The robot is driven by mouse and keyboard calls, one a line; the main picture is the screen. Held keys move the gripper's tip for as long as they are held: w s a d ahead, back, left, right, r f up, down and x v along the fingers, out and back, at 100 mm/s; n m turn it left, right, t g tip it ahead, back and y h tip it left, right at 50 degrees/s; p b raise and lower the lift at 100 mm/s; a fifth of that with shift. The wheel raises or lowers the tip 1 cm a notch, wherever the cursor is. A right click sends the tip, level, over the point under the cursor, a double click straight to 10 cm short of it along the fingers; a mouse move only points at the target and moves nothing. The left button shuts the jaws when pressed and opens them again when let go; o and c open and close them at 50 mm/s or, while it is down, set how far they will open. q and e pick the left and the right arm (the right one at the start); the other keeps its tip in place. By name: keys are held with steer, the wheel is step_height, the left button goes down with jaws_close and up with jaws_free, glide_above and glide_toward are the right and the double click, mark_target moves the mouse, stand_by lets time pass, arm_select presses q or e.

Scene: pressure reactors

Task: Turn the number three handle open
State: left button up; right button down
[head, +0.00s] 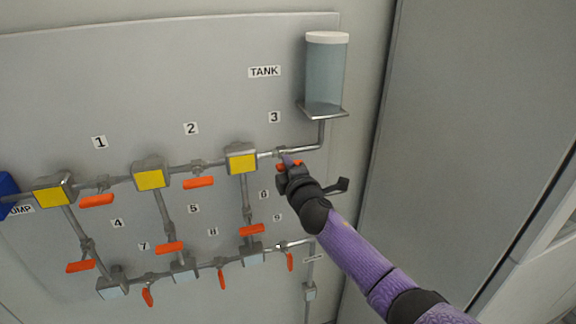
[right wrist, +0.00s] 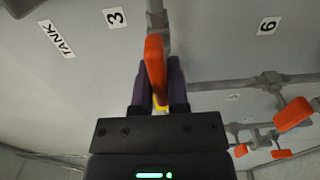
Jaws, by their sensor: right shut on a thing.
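The number three handle is an orange lever under the "3" label (head: 274,117) on the upper pipe. In the head view only small parts of this handle (head: 298,163) show around my right gripper (head: 288,167). In the right wrist view the orange handle (right wrist: 155,62) stands between the two dark fingers of my right gripper (right wrist: 158,90), which is shut on it. The "3" label (right wrist: 115,17) shows to the left of the handle there. The handle's pivot is partly hidden by the gripper in the head view. My left gripper is not in view.
The tank (head: 325,75) stands on a bracket above and right of the handle. Yellow-faced blocks (head: 241,162) and other orange handles (head: 198,182) sit along the pipes to the left and below. The grey wall panel to the right (head: 450,130) is bare.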

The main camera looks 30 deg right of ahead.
stand_by(0.5)
steer(key=c, duration=0.6)
jaws_free()
steer(key=v, duration=1)
steer(key=shift+p, duration=0.35)
